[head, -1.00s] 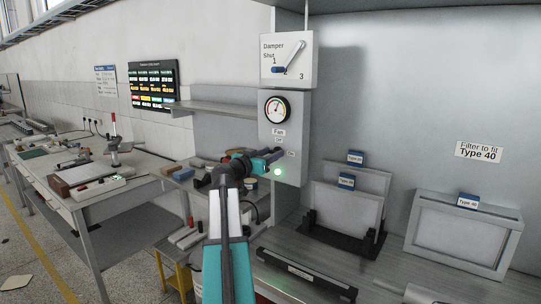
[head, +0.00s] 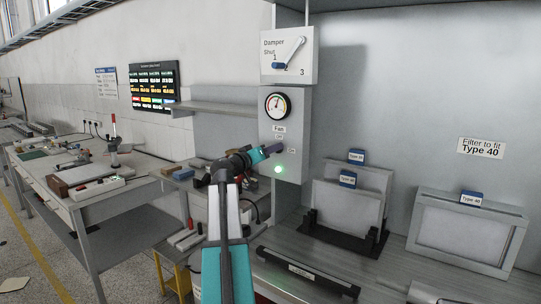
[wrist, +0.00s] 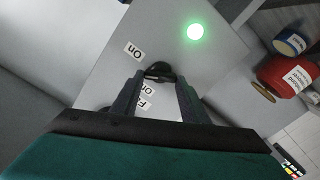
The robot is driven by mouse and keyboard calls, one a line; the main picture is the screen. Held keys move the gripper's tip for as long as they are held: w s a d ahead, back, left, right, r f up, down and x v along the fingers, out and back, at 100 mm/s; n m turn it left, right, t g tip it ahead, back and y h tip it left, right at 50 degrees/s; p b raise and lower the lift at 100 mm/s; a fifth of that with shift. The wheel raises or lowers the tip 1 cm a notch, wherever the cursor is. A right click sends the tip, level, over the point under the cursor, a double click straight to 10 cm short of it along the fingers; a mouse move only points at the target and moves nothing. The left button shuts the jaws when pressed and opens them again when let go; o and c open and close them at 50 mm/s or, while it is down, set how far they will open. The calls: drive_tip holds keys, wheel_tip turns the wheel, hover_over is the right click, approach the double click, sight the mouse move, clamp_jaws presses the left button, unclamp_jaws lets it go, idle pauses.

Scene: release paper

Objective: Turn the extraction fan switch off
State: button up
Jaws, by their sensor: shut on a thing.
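The grey fan panel (head: 295,165) carries a "Fan" label, "Off" and "On" labels and a lit green lamp (head: 278,169). In the wrist view the lamp glows green (wrist: 195,31) at the upper right.
Above are a gauge (head: 277,105) and the damper panel (head: 303,55) with its lever. Filters (head: 348,205) stand in a black rack at right, beside another framed filter (head: 465,236). Red and blue containers (wrist: 290,75) are near the panel in the wrist view.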

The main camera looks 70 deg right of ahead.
drive_tip(key=n+p, duration=0.2)
drive_tip(key=n, duration=0.9)
drive_tip(key=shift+w+f+n, duration=0.1)
drive_tip(key=shift+w+n, duration=0.05)
drive_tip(key=shift+n, duration=0.25)
drive_tip(key=o, duration=1.1)
drive_tip(key=shift+d, duration=0.1)
drive_tip(key=shift+c, duration=0.2)
drive_tip(key=shift+f, duration=0.1)
drive_tip(key=b+v, duration=0.2)
drive_tip(key=v, duration=1.1)
drive_tip(key=shift+a+b, duration=0.4)
